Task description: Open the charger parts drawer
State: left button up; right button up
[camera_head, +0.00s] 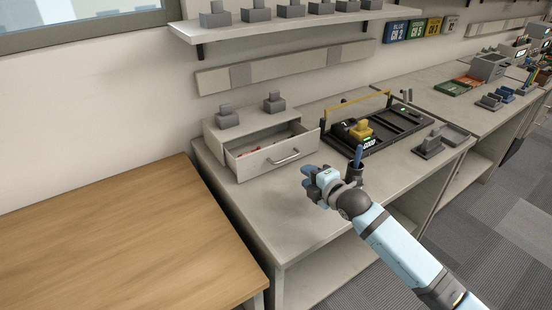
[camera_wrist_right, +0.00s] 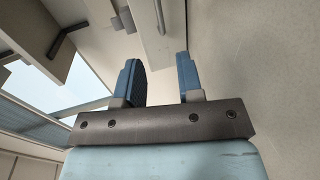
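The charger parts drawer (camera_head: 262,164) is pulled out of its light grey cabinet (camera_head: 216,139) on the bench in the head view. Small red parts show inside it. Its bar handle (camera_head: 285,159) is on the front face, and a handle-like bar (camera_wrist_right: 159,16) shows at the top of the right wrist view. My right gripper (camera_head: 308,178) is in front of the drawer, to the right of the handle and apart from it. Its two blue fingers (camera_wrist_right: 157,68) are spread with nothing between them. My left gripper is in neither view.
Two grey chargers (camera_head: 228,118) stand on the cabinet top. A black tray (camera_head: 395,130) with a yellow radio (camera_head: 360,130) lies to the right on the bench. The wooden table (camera_head: 110,240) at left is clear.

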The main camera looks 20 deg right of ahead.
aim_at(283, 161)
jog(key=b+x, duration=0.1)
jog(key=x, duration=1.2)
jog(key=shift+b, duration=0.4)
grip_shut()
jog(key=shift+s+r, duration=0.1)
jog(key=shift+s, duration=0.05)
